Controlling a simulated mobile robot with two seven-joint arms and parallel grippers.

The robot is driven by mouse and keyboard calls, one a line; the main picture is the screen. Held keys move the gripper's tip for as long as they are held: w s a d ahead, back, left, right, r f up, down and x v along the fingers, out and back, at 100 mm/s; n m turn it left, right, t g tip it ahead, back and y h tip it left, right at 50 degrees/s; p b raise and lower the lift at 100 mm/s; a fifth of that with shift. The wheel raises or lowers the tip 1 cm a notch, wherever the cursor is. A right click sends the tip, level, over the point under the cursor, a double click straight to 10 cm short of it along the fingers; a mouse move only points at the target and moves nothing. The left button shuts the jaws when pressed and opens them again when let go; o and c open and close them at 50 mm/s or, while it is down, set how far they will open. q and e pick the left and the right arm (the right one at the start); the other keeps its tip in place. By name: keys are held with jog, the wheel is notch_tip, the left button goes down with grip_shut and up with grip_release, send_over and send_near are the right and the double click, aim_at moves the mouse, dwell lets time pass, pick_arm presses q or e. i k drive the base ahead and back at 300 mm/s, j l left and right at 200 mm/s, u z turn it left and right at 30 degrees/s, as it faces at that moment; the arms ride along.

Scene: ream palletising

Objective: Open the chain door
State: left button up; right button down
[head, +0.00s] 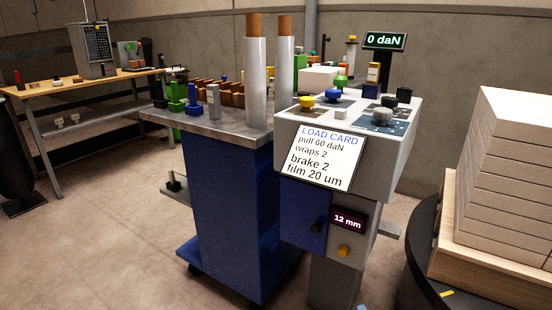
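A grey control pedestal (368,190) stands in the middle of the head view. On its front, below the load card (322,158), is a blue panel (299,214) with a small dark knob (317,228). This panel may be the chain door, but no label confirms it. It looks flush with the housing, and nothing behind it shows. To its right are a "12 mm" display (347,220) and a yellow knob (344,251).
A blue cart (228,205) with a grey top and two white rolls (256,85) stands close left of the pedestal. Stacked white reams (508,165) sit on a wooden pallet (490,262) at right. A workbench (85,84) stands far left. The left foreground floor is clear.

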aim_at(305, 208)
jog(key=k+l, duration=0.15)
jog(key=k, duration=0.25)
jog(key=k+l, duration=0.1)
jog(key=k, duration=0.3)
